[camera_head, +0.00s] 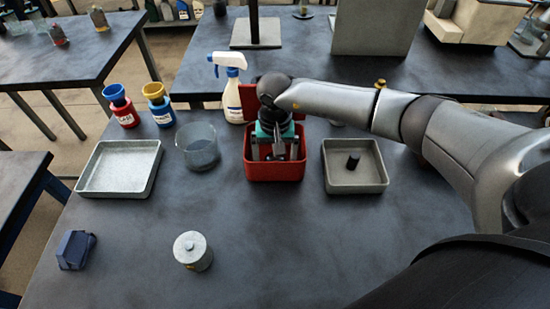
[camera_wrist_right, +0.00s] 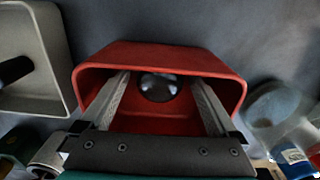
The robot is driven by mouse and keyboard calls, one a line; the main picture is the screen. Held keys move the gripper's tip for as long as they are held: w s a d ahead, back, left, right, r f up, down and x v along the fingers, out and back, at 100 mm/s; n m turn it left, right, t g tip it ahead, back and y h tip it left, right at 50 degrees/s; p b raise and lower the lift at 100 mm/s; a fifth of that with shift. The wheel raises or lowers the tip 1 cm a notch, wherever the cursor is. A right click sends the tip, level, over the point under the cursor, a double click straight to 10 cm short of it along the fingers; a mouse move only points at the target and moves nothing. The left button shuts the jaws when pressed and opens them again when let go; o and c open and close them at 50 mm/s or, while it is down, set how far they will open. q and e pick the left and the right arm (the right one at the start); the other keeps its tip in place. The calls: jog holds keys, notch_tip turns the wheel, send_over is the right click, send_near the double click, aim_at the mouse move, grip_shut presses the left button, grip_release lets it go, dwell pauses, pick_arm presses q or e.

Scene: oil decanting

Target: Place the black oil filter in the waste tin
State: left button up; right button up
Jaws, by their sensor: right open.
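My right gripper (camera_head: 277,150) reaches down into the red tin (camera_head: 275,172); its arm comes in from the right. In the right wrist view my right gripper (camera_wrist_right: 164,100) has its fingers spread apart inside the red tin (camera_wrist_right: 165,54). A shiny black rounded thing (camera_wrist_right: 159,86), which looks like the oil filter, lies in the tin between the fingers, with clear gaps to both. In the head view the gripper hides it. My left gripper is out of view.
A glass beaker (camera_head: 198,148) and a pale metal tray (camera_head: 119,169) stand left of the tin. A spray bottle (camera_head: 232,90) stands behind. A lidded grey canister (camera_head: 192,251) and a dark blue block (camera_head: 75,250) are near the front. The table's front middle is mostly clear.

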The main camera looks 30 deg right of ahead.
jog(key=shift+r, duration=0.1)
notch_tip(320, 180, up, 12)
jog(key=shift+p, duration=0.3)
dwell(0.4)
